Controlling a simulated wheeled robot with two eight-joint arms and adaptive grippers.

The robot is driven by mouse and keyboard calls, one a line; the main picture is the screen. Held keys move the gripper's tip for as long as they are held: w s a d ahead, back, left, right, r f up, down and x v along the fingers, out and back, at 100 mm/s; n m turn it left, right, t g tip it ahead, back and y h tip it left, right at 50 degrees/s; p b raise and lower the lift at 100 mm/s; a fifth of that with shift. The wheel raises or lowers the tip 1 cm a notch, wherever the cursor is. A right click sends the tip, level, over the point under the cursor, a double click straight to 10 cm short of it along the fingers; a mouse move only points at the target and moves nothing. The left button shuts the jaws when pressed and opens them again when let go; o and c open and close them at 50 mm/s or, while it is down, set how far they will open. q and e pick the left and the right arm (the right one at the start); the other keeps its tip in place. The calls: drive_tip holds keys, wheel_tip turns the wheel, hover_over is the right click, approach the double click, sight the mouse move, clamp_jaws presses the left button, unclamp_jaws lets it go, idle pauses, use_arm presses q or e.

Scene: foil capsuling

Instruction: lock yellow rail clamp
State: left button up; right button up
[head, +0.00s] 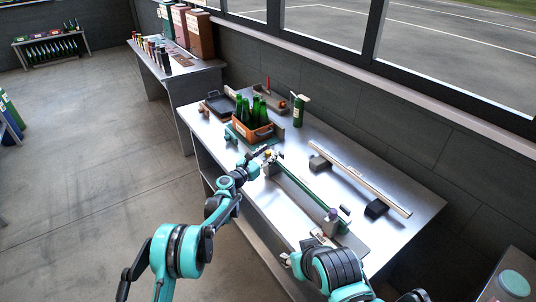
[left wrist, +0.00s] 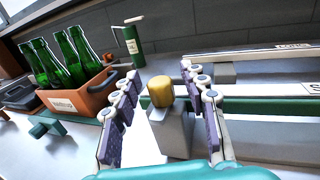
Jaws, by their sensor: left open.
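The yellow rail clamp (left wrist: 161,92) shows as a rounded yellow knob on a grey block (left wrist: 174,132), at the near end of a green rail (left wrist: 262,105). In the head view the clamp (head: 267,153) is small, at the left end of the rail (head: 300,187). My left gripper (left wrist: 167,82) is open, its purple-padded fingers on either side of the knob and block, with gaps showing. In the head view it (head: 262,150) is right at the clamp. My right gripper (head: 288,259) is at the table's front edge, its jaws too small to read.
An orange crate (head: 239,131) of green bottles stands left of the clamp; it also shows in the wrist view (left wrist: 88,99). A green bottle-like object (head: 299,111) stands behind. A pale bar (head: 360,180) on dark blocks lies behind the rail. The table's right end is clear.

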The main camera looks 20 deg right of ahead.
use_arm(q)
clamp_jaws()
drive_tip(key=shift+n+t+y, duration=0.3)
drive_tip(key=shift+t, duration=0.1)
drive_tip(key=shift+s+d+n+t+y+b, duration=0.1)
drive_tip(key=shift+n+t+y+b, duration=0.4)
drive_tip(key=shift+n+t+y, duration=0.55)
drive_tip(key=n+t+y+b, duration=0.1)
drive_tip(key=n+t+y, duration=0.1)
drive_tip(key=n+y, duration=0.1)
drive_tip(key=shift+t+y, duration=0.35)
drive_tip(key=shift+y, duration=0.5)
drive_tip(key=n+t+y+b, duration=0.1)
drive_tip(key=n+y, duration=0.2)
drive_tip(key=y, duration=0.2)
drive_tip(key=shift+n, duration=0.35)
drive_tip(key=shift+n+y, duration=1.4)
drive_tip(key=shift+y, duration=1.2)
